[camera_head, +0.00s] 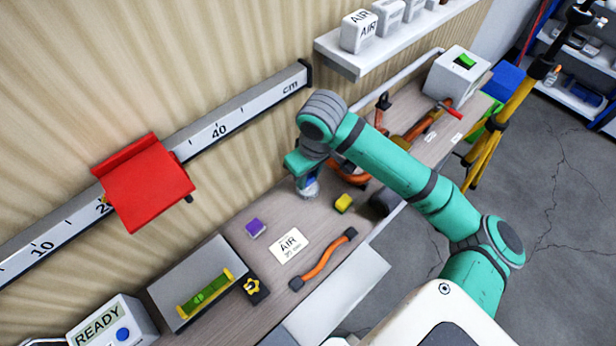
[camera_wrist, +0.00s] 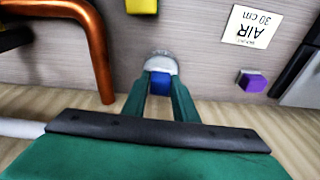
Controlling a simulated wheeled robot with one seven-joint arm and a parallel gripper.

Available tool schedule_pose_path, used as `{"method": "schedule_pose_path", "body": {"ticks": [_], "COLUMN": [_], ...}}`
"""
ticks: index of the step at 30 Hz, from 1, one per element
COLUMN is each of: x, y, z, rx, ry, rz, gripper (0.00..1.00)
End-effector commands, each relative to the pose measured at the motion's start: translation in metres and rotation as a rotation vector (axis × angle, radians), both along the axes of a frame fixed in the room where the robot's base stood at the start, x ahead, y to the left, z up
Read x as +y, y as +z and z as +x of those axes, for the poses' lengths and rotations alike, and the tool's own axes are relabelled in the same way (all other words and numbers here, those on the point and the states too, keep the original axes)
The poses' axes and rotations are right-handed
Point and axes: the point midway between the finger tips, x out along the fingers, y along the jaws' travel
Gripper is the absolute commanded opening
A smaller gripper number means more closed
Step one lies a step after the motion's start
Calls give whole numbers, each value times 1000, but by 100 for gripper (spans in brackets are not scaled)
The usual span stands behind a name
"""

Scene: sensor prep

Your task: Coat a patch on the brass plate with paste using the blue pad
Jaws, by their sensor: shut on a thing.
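My gripper (camera_head: 307,184) points down at the workbench near the wall. In the wrist view its two green fingers (camera_wrist: 159,92) are closed on the blue pad (camera_wrist: 159,80). A small round whitish-grey dish or cap (camera_wrist: 160,62) is at the fingertips, just beyond the pad; it also shows low under the gripper in the head view (camera_head: 309,191). I cannot tell whether the pad touches it, or whether it holds paste. I cannot make out a brass plate for certain in either view.
A yellow block (camera_head: 343,203), a purple block (camera_head: 255,228) and an AIR card (camera_head: 288,245) lie nearby on the bench. A copper pipe (camera_wrist: 97,55) stands close on the left in the wrist view. An orange-handled tool (camera_head: 323,259) lies near the front edge.

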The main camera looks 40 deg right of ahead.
Motion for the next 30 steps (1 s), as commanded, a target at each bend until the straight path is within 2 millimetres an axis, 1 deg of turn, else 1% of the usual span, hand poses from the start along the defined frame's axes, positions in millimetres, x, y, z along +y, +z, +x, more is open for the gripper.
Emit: {"method": "schedule_pose_path", "body": {"ticks": [21,26,30], "x": [0,0,0], "y": [51,59,61], "z": [0,0,0], "rx": [-2,-1,-1], "ry": [1,1,1], "rz": [-1,-2,-2], "gripper": [8,8,8]}}
